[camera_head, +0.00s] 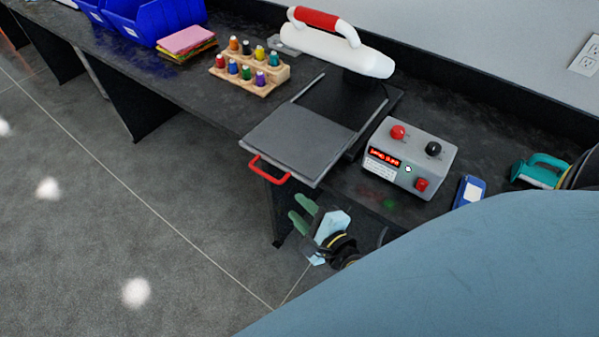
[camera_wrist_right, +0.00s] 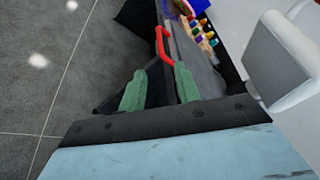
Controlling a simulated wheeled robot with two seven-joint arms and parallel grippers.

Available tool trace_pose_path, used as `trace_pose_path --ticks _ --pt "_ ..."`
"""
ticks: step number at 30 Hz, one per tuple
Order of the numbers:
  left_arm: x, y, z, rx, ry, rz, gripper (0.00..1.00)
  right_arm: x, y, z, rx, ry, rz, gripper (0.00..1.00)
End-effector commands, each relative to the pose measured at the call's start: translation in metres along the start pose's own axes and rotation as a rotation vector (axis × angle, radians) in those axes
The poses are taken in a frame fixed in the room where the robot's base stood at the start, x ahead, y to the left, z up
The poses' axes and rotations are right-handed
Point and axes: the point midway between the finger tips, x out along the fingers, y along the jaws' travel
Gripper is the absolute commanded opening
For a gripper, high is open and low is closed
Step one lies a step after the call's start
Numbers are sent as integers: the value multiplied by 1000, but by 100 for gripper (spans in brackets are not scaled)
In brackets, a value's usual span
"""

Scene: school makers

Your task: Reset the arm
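My right gripper (camera_head: 306,211) shows in the head view just below the front edge of the dark bench, in front of the heat press. Its two green fingers are apart, and nothing is seen between them. The fingers also show in the right wrist view (camera_wrist_right: 158,88), spread, with the red handle (camera_wrist_right: 162,42) beyond their tips. That red handle (camera_head: 268,169) is on the front of the press's grey lower plate (camera_head: 300,140), which sticks out over the bench edge. The white press head (camera_head: 335,48) with a red grip stands behind. My left gripper is not seen.
A grey control box (camera_head: 410,157) with red and black knobs sits right of the press. A blue-and-white device (camera_head: 469,191) and a teal tool (camera_head: 540,171) lie farther right. A wooden rack (camera_head: 250,76) of colored bottles, sticky notes (camera_head: 187,40) and blue bins (camera_head: 150,18) are left. Open floor lies left.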

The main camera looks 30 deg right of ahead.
Motion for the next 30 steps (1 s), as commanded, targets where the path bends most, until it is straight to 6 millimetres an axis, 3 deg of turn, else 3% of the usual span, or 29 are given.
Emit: trace_pose_path --ticks 7,11,14,20,24,27,30 --pt "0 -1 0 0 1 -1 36 0 1 0 -4 1 2 33" --pt "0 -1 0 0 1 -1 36 3 24 -10 -88 13 54 33" --pt "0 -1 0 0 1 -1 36 3 69 -29 -262 25 162 33" --pt "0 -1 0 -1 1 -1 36 -20 189 -86 -773 -29 486 33" --pt "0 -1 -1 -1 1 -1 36 -58 260 -132 -1127 -149 723 33" --pt "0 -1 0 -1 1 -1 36 -95 302 -165 -1368 -281 889 33" --pt "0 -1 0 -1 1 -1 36 -135 331 -198 -1577 -439 1039 33"
